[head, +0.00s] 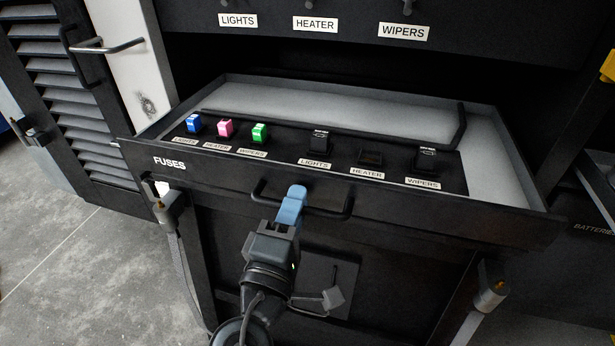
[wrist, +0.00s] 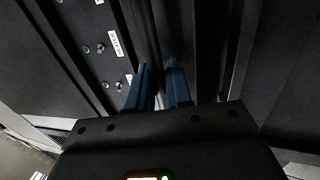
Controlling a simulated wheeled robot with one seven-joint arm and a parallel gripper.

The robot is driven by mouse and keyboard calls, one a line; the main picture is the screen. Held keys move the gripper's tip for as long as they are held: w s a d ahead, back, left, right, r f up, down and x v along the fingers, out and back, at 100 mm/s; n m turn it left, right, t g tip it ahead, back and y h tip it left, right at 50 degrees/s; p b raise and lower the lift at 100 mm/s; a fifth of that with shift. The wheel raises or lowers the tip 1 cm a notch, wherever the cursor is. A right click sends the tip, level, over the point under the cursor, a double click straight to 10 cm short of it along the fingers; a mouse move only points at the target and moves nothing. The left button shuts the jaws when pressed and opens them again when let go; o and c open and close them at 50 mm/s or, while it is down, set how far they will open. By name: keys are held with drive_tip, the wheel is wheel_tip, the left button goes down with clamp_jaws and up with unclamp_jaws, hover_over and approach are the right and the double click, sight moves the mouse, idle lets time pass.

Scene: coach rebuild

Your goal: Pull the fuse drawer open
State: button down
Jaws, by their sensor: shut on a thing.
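The fuse drawer (head: 170,164), black and labelled FUSES, stands pulled out of the cabinet, with its inside in view. Its dark bar handle (head: 328,213) is on the front face. My gripper (head: 292,205) has blue fingers and is shut on the handle near its middle. The fingers hide part of the bar. In the wrist view the two blue fingers (wrist: 159,85) point at a dark surface; the handle between them is hard to make out there.
Inside the drawer are a blue fuse (head: 193,124), a pink fuse (head: 225,128) and a green fuse (head: 259,132), beside labelled sockets. Above is a panel labelled LIGHTS, HEATER, WIPERS (head: 315,23). A louvred door (head: 75,110) stands at left. Grey floor (head: 80,250) is clear at lower left.

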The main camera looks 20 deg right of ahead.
drive_tip(key=r+v, duration=0.1)
drive_tip(key=v, duration=0.5)
drive_tip(key=shift+s+a, duration=0.3)
drive_tip(key=shift+s, duration=0.1)
drive_tip(key=c, duration=1.2)
unclamp_jaws()
drive_tip(key=v, duration=0.7)
drive_tip(key=shift+s+a+b, duration=0.2)
drive_tip(key=shift+s+b, duration=0.1)
drive_tip(key=shift+b, duration=0.05)
drive_tip(key=shift+f, duration=0.1)
